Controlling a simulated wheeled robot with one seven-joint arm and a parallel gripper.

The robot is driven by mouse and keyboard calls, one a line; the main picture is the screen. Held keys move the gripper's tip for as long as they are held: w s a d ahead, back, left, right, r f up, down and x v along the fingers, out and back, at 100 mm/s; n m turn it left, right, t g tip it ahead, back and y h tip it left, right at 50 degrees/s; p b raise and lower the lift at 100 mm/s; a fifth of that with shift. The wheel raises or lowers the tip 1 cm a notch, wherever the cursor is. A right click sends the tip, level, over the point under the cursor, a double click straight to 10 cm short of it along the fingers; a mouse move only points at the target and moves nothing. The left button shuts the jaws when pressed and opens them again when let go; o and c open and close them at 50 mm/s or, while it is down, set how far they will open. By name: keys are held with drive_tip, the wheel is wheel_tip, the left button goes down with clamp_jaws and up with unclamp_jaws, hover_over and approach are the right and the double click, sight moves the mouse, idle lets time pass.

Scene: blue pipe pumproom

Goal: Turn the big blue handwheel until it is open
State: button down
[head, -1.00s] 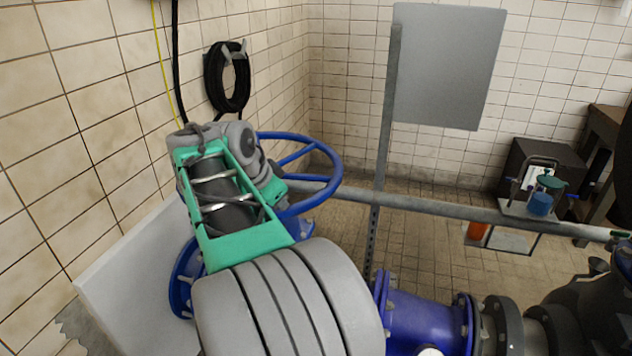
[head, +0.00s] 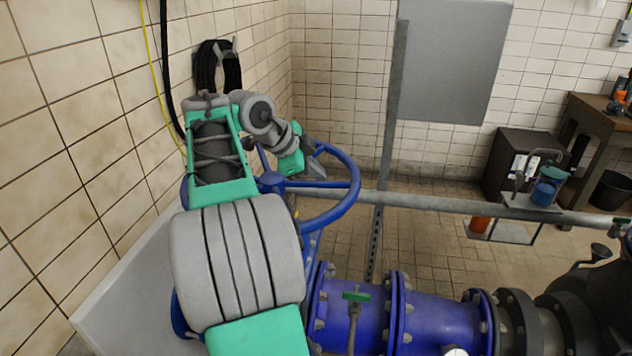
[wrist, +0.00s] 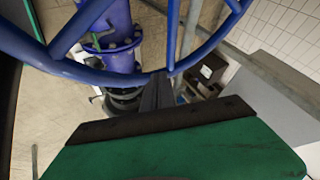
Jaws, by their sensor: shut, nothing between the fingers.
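The big blue handwheel (head: 350,200) stands over the blue pipework in the middle of the head view. My arm hides its left part. Its rim also crosses the top of the wrist view (wrist: 90,72). My gripper (head: 316,172) is at the wheel, near the far part of its rim. In the wrist view my gripper's dark fingers (wrist: 157,92) are together and empty, with their tips close to the blue rim. I cannot tell whether they touch it.
A grey horizontal rail (head: 450,205) and an upright post (head: 384,150) stand just beyond the wheel. Blue flanged pipe (head: 430,315) runs along the front right. A tiled wall (head: 60,120) is close on the left. Tiled floor (head: 430,250) shows behind.

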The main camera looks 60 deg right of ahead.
sight(337, 187)
drive_tip(key=x, duration=0.9)
drive_tip(key=shift+s+d+r, duration=0.25)
drive_tip(key=shift+w+f, duration=0.15)
drive_tip(key=shift+f, duration=0.3)
drive_tip(key=shift+d+f, duration=0.1)
drive_tip(key=shift+d, duration=0.15)
